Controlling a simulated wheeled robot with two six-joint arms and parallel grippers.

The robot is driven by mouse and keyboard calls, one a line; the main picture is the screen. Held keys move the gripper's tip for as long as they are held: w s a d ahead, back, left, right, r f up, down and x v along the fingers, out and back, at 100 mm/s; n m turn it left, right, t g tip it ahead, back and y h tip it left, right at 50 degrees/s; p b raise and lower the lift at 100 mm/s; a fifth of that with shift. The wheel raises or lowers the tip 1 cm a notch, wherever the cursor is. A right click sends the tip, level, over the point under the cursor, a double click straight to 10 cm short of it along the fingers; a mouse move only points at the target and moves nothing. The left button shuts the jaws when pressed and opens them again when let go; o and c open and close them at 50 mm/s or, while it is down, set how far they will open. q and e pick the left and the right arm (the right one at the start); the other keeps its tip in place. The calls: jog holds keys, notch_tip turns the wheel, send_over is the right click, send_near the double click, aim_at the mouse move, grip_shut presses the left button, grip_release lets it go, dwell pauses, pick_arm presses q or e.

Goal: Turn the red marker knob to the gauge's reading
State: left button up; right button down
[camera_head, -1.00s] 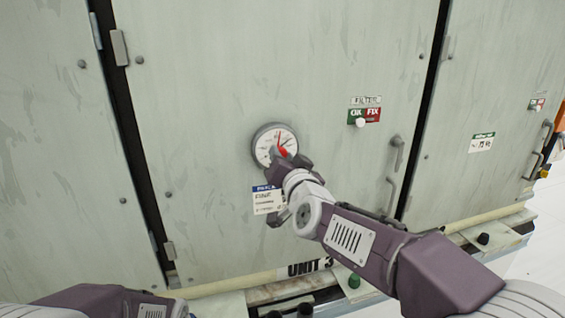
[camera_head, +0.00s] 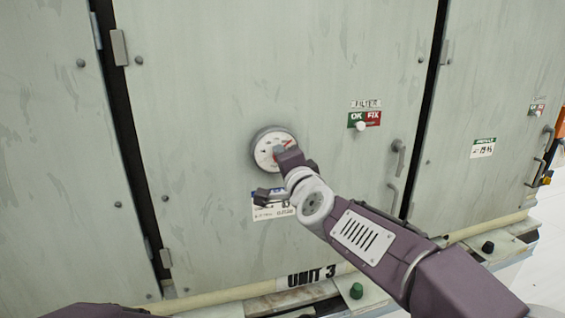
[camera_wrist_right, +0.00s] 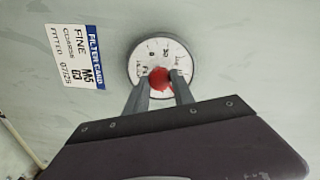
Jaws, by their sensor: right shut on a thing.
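The round white gauge (camera_head: 266,151) with a grey rim is on the cabinet door. It also shows in the right wrist view (camera_wrist_right: 152,48). The red marker knob (camera_wrist_right: 159,78) is at the middle of the dial. My right gripper (camera_wrist_right: 162,85) is shut on the knob, with one finger on each side. In the head view my right gripper (camera_head: 283,155) covers most of the knob and the lower right of the dial; a bit of red shows at the dial's right. The gauge's reading is too small to make out. My left gripper is not in view.
A filter card (camera_head: 268,208) is below the gauge, partly behind my right wrist. A green and red OK/FIX plate (camera_head: 371,118) with a white knob (camera_head: 360,126) is up and right. Door handles (camera_head: 397,160) stick out at the right. The door left of the gauge is clear.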

dwell(0.4)
jog(key=c, duration=1.1)
grip_release()
jog(key=p+v, duration=0.1)
jog(key=v, duration=0.8)
